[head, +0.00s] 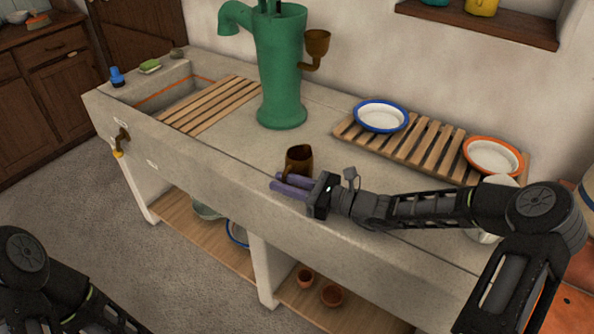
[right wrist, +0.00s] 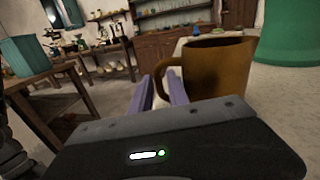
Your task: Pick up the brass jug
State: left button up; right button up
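The brass jug (head: 299,161) stands upright on the stone counter near its front edge. In the right wrist view the jug (right wrist: 218,72) is close ahead, right of centre, with its loop handle towards the left. My right gripper (head: 279,184) is at the jug's near side, its two purple fingers apart. In the right wrist view the fingers of the right gripper (right wrist: 160,80) show a gap, with the handle at or just beyond their tips. I cannot tell whether they touch it. My left arm shows at the lower left, its gripper out of view.
A green pump (head: 281,70) stands behind the jug. A wooden slatted rack (head: 428,146) carries a blue-rimmed plate (head: 380,115) and an orange-rimmed plate (head: 493,156). A sink with another slatted board (head: 212,104) lies left. The counter left of the jug is clear.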

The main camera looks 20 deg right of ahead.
dwell(0.5)
grip_shut()
dwell(1.3)
